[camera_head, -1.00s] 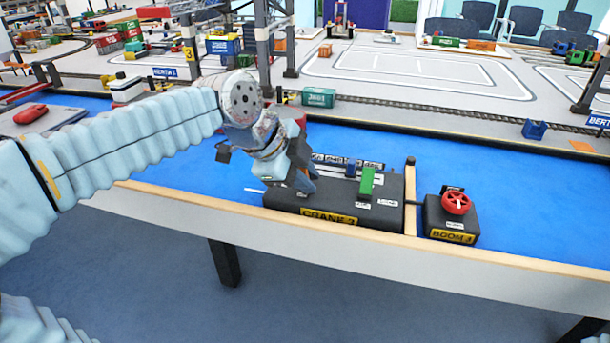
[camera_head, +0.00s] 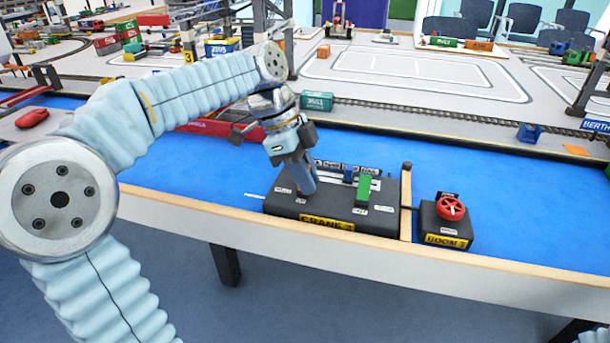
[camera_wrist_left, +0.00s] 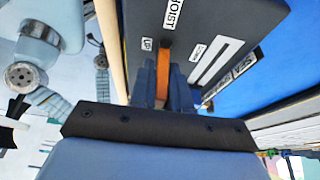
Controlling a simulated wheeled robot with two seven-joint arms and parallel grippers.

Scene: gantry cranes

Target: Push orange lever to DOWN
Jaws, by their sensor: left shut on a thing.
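The black CRANE 3 control box (camera_head: 285,205) sits at the near edge of the blue table top. My left gripper (camera_head: 306,186) reaches down onto its left half. In the left wrist view the gripper (camera_wrist_left: 163,88) is shut on the orange lever (camera_wrist_left: 164,75), with a finger on each side. The lever lies near the UP label (camera_wrist_left: 147,43) and the HOIST label (camera_wrist_left: 173,13). In the head view the gripper hides the lever. I cannot tell its exact tilt. My right gripper is not in view.
A green lever (camera_head: 363,190) and a blue lever (camera_head: 348,174) stand on the same box, right of the gripper. A BOOM 3 box with a red wheel (camera_head: 450,208) is farther right. A wooden strip (camera_head: 406,200) lies between the boxes.

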